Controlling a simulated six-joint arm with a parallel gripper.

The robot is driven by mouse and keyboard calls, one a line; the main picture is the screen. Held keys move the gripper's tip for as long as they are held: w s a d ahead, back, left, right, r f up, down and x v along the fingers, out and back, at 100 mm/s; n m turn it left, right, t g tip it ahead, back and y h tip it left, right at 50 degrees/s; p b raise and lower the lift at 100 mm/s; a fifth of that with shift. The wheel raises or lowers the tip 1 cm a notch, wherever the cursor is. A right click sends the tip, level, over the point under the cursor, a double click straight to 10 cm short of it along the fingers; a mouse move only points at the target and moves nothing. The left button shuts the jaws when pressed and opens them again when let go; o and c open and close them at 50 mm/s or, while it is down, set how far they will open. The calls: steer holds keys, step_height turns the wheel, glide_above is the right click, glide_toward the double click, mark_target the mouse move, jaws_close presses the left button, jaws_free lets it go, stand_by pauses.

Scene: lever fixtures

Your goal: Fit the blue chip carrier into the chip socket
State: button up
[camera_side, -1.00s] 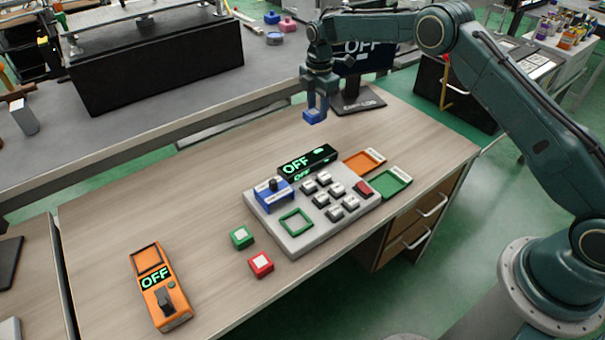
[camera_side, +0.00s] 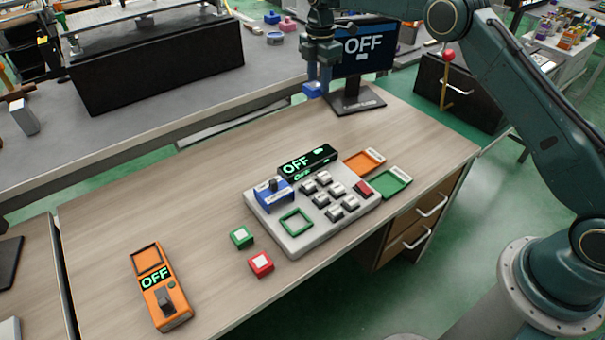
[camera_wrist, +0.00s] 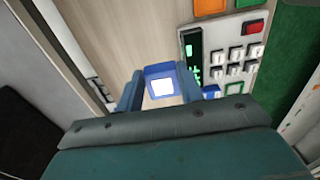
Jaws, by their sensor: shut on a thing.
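The blue chip carrier (camera_side: 313,90) is a small blue block held between the fingers of my gripper (camera_side: 317,80), high above the far edge of the wooden desk. In the wrist view the carrier (camera_wrist: 162,84) shows a white square on its face, with a finger on either side. The grey panel (camera_side: 312,228) lies on the desk below and nearer. On it is a green-framed square recess (camera_side: 296,222), which looks like the chip socket. The carrier is well apart from the panel. In the wrist view the green frame (camera_wrist: 234,89) is partly cut off by my gripper.
The panel carries a blue lever unit (camera_side: 273,194), several grey switches and a black OFF display (camera_side: 307,161). A green block (camera_side: 241,236) and red block (camera_side: 261,264) lie left of it. Orange (camera_side: 364,161) and green (camera_side: 393,182) trays lie right. A monitor (camera_side: 362,50) stands behind my gripper.

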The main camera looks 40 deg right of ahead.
steer(key=shift+s+a+r, duration=0.1)
steer(key=shift+s+a, duration=0.05)
steer(key=shift+a, duration=0.35)
steer(key=s+a+r, duration=0.3)
steer(key=s+a, duration=0.5)
steer(key=a, duration=0.4)
glide_above(302, 221)
steer(key=shift+r, duration=0.25)
steer(key=shift+f, duration=0.1)
step_height(302, 221, down, 20)
steer(key=shift+r, duration=0.1)
stand_by(0.4)
steer(key=shift+f, duration=0.3)
